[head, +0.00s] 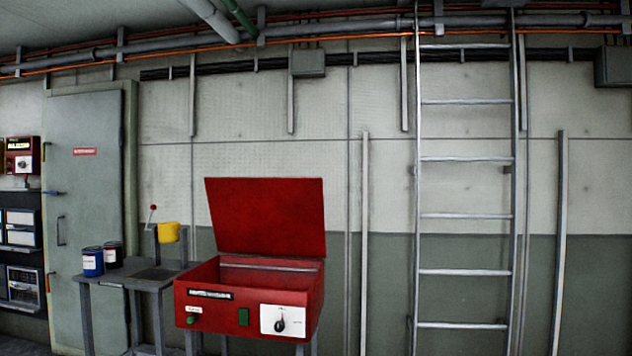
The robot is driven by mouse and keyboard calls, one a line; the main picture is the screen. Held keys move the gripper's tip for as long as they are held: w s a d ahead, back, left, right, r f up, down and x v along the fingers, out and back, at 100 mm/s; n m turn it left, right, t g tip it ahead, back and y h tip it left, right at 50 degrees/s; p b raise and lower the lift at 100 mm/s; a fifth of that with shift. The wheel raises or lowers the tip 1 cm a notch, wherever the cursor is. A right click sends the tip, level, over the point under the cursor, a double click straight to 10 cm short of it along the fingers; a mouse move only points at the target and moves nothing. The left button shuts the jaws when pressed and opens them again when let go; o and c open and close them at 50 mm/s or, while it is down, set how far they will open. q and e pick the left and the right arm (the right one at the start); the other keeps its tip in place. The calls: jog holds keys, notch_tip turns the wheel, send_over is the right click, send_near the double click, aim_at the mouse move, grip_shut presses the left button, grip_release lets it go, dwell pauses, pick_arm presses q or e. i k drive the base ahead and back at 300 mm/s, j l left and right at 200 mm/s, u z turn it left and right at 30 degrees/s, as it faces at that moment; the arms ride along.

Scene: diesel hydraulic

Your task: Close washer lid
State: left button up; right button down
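The red washer (248,305) stands on legs left of the middle in the head view. Its red lid (266,215) is raised, standing up at the back and leaning slightly away from the tub. The tub's opening is uncovered, and a light bar or edge shows along its inside back. The front panel carries a green button, a dark green switch and a white plate with a black knob. Neither of my grippers shows in this view.
A metal ladder (466,214) stands against the wall at right. A grey door (84,200) is at left.

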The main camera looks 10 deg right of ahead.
aim_at(283, 216)
jog(key=i+l+u, duration=0.3)
jog(key=i+l, duration=0.9)
jog(key=l, duration=0.15)
